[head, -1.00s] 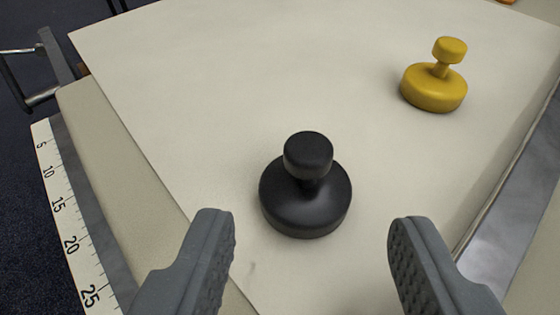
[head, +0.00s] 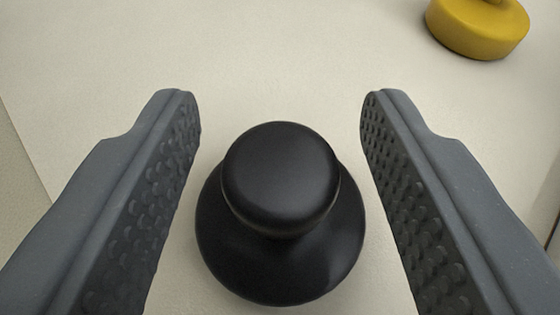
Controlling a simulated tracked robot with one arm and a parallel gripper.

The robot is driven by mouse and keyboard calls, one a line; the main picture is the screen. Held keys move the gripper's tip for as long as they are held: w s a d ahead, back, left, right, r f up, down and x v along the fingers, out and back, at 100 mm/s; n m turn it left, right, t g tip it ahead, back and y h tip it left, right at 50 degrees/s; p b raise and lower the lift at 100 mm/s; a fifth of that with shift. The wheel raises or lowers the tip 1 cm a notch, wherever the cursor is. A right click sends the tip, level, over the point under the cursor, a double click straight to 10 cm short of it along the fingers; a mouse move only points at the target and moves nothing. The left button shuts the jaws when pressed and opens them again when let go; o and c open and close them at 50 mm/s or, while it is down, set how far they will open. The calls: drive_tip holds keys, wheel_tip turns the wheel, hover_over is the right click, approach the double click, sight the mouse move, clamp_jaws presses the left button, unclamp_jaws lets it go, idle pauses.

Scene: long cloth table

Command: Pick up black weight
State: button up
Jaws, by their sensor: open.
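The black weight (head: 280,185) stands upright on the pale table (head: 270,60), with its round knob above a wider round base. It is in the lower middle of the head view. My gripper (head: 280,105) is open, with one grey textured finger on each side of the weight. A gap shows between each finger and the knob, so the jaws do not hold it. The fingertips reach past the knob toward the top of the picture.
A yellow weight (head: 478,28) stands at the top right, cut off by the picture's edge and apart from my right finger. Table edges show at the far left and far right.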

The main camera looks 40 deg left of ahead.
clamp_jaws()
